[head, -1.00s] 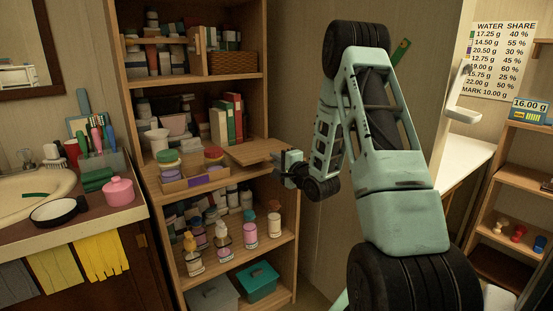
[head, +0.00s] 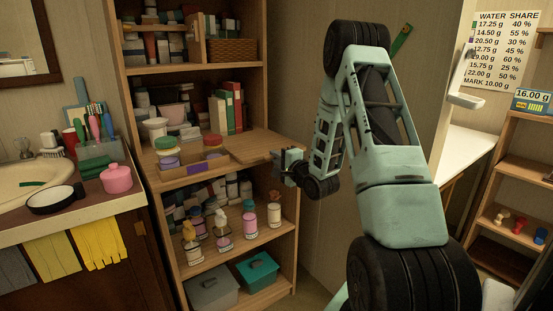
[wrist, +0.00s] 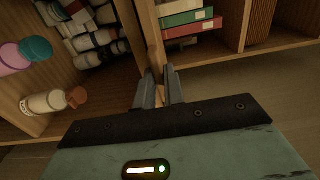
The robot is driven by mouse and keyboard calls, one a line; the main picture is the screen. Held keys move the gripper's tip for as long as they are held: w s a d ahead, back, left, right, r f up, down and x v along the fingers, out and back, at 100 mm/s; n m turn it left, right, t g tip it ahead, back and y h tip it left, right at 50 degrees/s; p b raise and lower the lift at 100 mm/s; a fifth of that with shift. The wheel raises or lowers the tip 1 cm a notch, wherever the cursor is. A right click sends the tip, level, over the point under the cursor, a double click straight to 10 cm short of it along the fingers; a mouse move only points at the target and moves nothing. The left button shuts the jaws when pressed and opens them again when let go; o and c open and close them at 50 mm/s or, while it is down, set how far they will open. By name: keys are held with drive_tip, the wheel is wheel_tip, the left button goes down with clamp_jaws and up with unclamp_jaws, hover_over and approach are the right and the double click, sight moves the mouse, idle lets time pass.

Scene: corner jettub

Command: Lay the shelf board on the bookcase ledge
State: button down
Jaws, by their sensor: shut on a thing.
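The shelf board (head: 262,146) is a flat light-wood plank at mid height in the wooden bookcase (head: 285,235). It reaches inward at about the level of the ledge, beside a low wooden tray (head: 222,160) of jars. My gripper (head: 277,160) is at the bookcase's open front right, shut on the board's near edge. In the wrist view my gripper (wrist: 160,90) has both fingers around the board (wrist: 152,45), which shows edge-on. Whether the board rests fully on the ledge cannot be told; its underside is hidden.
Green and red books (head: 232,108) stand behind the board. Bottles (head: 249,218) stand on the shelf below, with a teal bin (head: 257,268) at the bottom. A counter with a pink pot (head: 116,179) is at the left. A wall (head: 325,235) closes the right side.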

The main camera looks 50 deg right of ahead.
drive_tip(key=shift+f, duration=0.4)
idle(1.0)
drive_tip(key=c, duration=1.4)
unclamp_jaws()
drive_tip(key=shift+s, duration=0.15)
drive_tip(key=shift+v, duration=2.9)
drive_tip(key=shift+r, duration=0.1)
wheel_tip(320, 180, up, 6)
drive_tip(key=p, duration=0.5)
